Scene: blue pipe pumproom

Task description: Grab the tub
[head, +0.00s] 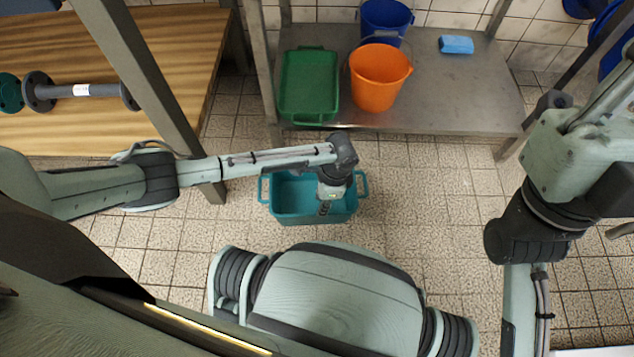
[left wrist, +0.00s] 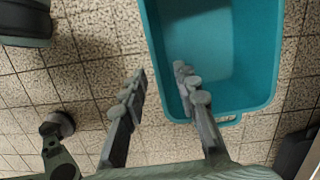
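The teal tub (head: 290,218) stands on the tiled floor in the middle of the head view, open side up, with a loop handle on each side. My left gripper (head: 323,208) is over the tub and hides part of its inside. In the left wrist view the tub (left wrist: 228,50) fills the upper right. There my left gripper (left wrist: 159,76) is open, with one finger outside the tub's left wall and the other over its inside; the rim runs between them. I cannot tell whether the fingers touch it. My right gripper is out of view.
Behind the tub, a metal bench (head: 450,95) holds a green tray (head: 309,84), an orange bucket (head: 377,82), a blue bucket (head: 385,18) and a blue sponge (head: 456,44). A wooden table (head: 165,50) stands at left. Floor right of the tub is clear.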

